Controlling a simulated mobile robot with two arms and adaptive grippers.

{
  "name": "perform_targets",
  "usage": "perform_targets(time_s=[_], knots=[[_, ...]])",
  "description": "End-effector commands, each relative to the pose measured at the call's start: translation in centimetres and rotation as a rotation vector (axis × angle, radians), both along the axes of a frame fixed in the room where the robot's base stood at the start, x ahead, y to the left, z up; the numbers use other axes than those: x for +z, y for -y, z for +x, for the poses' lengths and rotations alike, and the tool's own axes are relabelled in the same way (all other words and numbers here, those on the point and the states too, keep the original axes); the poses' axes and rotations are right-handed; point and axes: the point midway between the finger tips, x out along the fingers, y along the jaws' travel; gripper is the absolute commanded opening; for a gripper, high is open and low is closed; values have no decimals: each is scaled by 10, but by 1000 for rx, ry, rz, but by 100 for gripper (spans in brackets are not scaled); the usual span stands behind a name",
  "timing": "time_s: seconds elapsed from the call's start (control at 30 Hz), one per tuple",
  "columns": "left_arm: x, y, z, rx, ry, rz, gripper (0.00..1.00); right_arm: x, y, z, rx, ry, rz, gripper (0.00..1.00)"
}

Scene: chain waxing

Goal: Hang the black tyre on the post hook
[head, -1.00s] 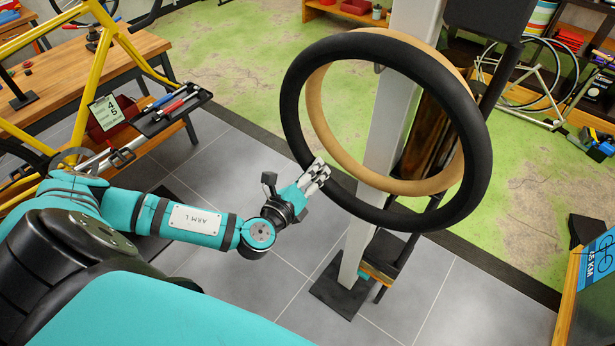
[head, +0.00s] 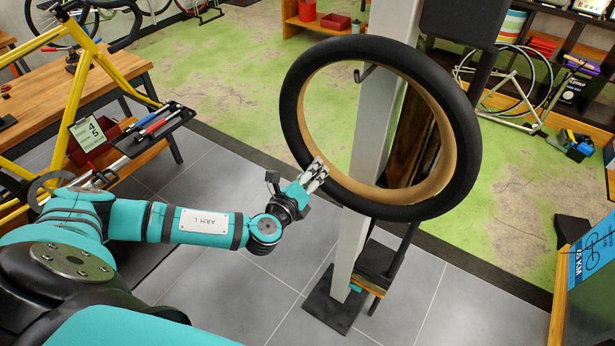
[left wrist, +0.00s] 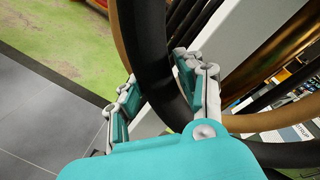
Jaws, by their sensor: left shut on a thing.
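The black tyre (head: 296,125) is a large upright ring in front of the pale post (head: 372,130). A tan ring (head: 432,100) shows just inside it; I cannot tell whether it is part of the tyre or a separate ring behind. A small dark post hook (head: 366,73) shows through the opening, below the tyre's top; contact between them cannot be made out. My left gripper (head: 316,175) is shut on the tyre's lower left. In the left wrist view its fingers (left wrist: 158,100) lie on both sides of the black tyre (left wrist: 150,60). My right gripper is out of view.
A yellow bike frame (head: 70,95) and a tool tray (head: 155,130) stand at the left by a wooden bench (head: 35,105). A board with a blue poster (head: 592,250) stands at the lower right.

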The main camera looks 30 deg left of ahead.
Motion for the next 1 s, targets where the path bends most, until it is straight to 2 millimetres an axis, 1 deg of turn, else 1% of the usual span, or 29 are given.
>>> perform_targets(time_s=[0.2, 0.27, 0.5, 0.7, 1.0], knots=[[0, 2, 14, 0, 4, -3, 0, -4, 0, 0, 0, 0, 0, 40], [-7, 2, 15, 0, 1, -3, 0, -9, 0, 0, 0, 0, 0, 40], [-18, 3, 23, 0, 2, -3, 0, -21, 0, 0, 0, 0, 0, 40], [-26, 3, 24, -2, 2, -3, 0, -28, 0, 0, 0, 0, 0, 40], [-28, 3, 25, -1, 2, -3, 0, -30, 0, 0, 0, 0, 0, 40]])
